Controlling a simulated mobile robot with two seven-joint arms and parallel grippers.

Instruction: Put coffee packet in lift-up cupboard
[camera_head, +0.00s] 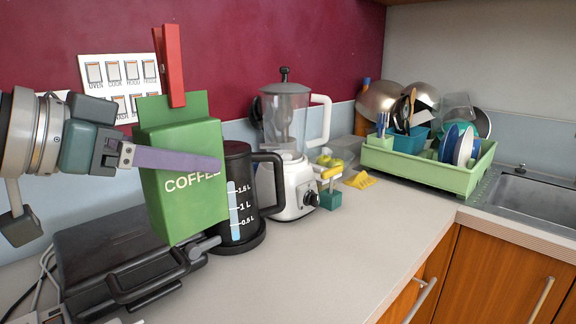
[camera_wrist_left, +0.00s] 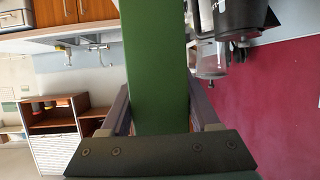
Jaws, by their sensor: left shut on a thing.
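The green coffee packet (camera_head: 182,197), closed at its top by a red clip (camera_head: 169,66), is held up in the air at the left of the head view. My left gripper (camera_head: 172,160) is shut on the packet, with one purple finger across its front face. In the left wrist view the packet (camera_wrist_left: 152,70) fills the middle, between the two fingers (camera_wrist_left: 160,112). The packet is roughly upright and hides part of the wall and of the kettle. The lift-up cupboard cannot be made out in these views. My right gripper is not in view.
A black grill (camera_head: 118,262) lies below the packet. A black kettle (camera_head: 238,205) and a white blender (camera_head: 290,150) stand just right of it. A green dish rack (camera_head: 430,170) stands beside the sink (camera_head: 530,197). The front middle counter (camera_head: 330,265) is clear.

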